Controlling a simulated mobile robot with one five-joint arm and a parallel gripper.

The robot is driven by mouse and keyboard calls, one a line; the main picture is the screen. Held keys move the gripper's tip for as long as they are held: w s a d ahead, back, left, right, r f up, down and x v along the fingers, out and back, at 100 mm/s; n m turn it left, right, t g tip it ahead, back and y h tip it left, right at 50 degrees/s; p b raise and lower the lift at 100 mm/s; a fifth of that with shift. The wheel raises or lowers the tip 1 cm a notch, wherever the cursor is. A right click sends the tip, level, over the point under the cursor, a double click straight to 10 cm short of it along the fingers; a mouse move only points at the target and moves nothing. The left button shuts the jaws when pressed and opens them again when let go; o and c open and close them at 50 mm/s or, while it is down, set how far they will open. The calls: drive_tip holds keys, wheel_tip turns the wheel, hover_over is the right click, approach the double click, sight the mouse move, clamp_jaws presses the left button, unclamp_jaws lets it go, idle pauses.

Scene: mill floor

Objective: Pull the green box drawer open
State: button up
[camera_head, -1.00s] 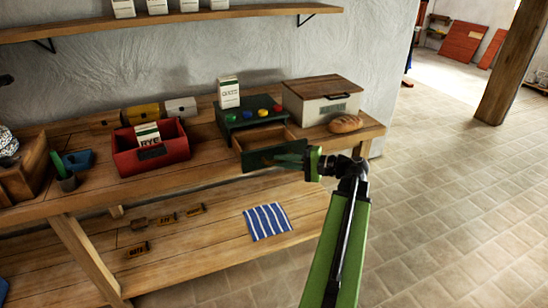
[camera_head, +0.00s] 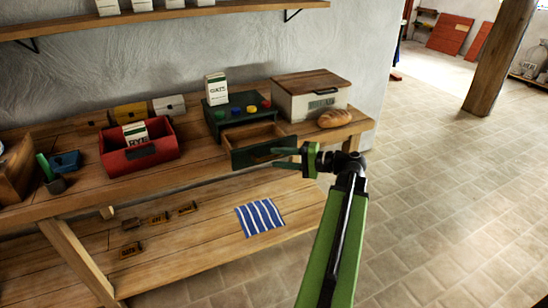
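The dark green box (camera_head: 212,124) stands on the workbench against the wall. Its drawer (camera_head: 255,154) is pulled well out toward me, and its wooden inside shows empty. Coloured knobs and an OATS packet (camera_head: 216,89) are on top of the box. My gripper (camera_head: 275,158) is at the right end of the drawer front, its two green fingers spread apart and pointing left. The fingers overlap the drawer front in the view; whether they touch it I cannot tell. Nothing shows between them.
A red bin (camera_head: 139,158) with a RYE packet stands left of the box. A wooden-lidded bread box (camera_head: 311,99) and a loaf (camera_head: 335,119) are to the right. A striped cloth (camera_head: 260,218) and small labelled blocks lie on the lower shelf. The tiled floor at right is clear.

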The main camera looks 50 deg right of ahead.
drive_tip(key=p+v, duration=0.2)
drive_tip(key=v, duration=1.3)
drive_tip(key=shift+s, duration=0.25)
drive_tip(key=shift+d+r, duration=0.1)
drive_tip(key=shift+d, duration=0.05)
drive_tip(key=w+a+f+n+g+y, duration=0.25)
drive_tip(key=w+a+f+g, duration=0.35)
drive_tip(key=w+a, duration=0.55)
drive_tip(key=w+a+f+n+g+h, duration=0.25)
drive_tip(key=w+a+f, duration=0.2)
drive_tip(key=a, duration=0.65)
drive_tip(key=w+a+f+n+g+h, duration=0.25)
drive_tip(key=a+f+n+g, duration=0.2)
drive_tip(key=a, duration=0.65)
drive_tip(key=w+a+f+n+g+h, duration=0.25)
drive_tip(key=w+a+f, duration=0.2)
drive_tip(key=a, duration=0.65)
drive_tip(key=a+n+h, duration=0.2)
drive_tip(key=a+n, duration=0.1)
drive_tip(key=a, duration=0.3)
wheel_tip(320, 180, up, 13)
drive_tip(key=p, duration=1.3)
drive_tip(key=shift+d+y+p, duration=0.3)
drive_tip(key=shift+d+p, duration=0.05)
drive_tip(key=shift+d, duration=0.15)
